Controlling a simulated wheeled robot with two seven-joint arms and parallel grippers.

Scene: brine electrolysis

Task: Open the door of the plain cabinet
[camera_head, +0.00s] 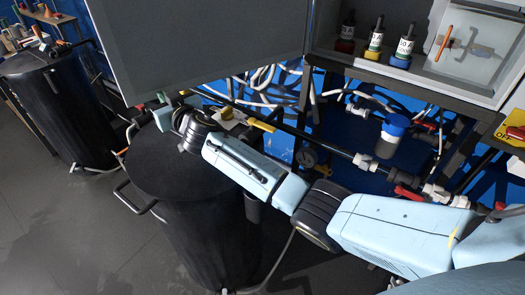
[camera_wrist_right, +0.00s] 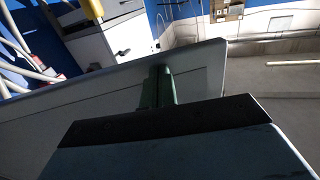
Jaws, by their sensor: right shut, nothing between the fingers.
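The plain cabinet's door (camera_head: 205,45) is a large grey panel at the top of the head view. It stands swung out to the left of the cabinet (camera_head: 408,72), whose interior is exposed. My right gripper (camera_head: 158,107) is at the door's lower edge, near its free left corner. In the right wrist view, the shut green fingers (camera_wrist_right: 158,88) lie against or just beside the light door panel (camera_wrist_right: 75,105). Nothing shows between them; contact cannot be told. My left gripper is not in view.
Small bottles (camera_head: 376,40) stand inside the cabinet, beside a pane with an orange-handled fitting (camera_head: 445,42). A black drum (camera_head: 205,225) stands below my right arm; another drum (camera_head: 60,105) is at the left. Pipes and a blue-capped filter (camera_head: 392,135) run beneath the cabinet.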

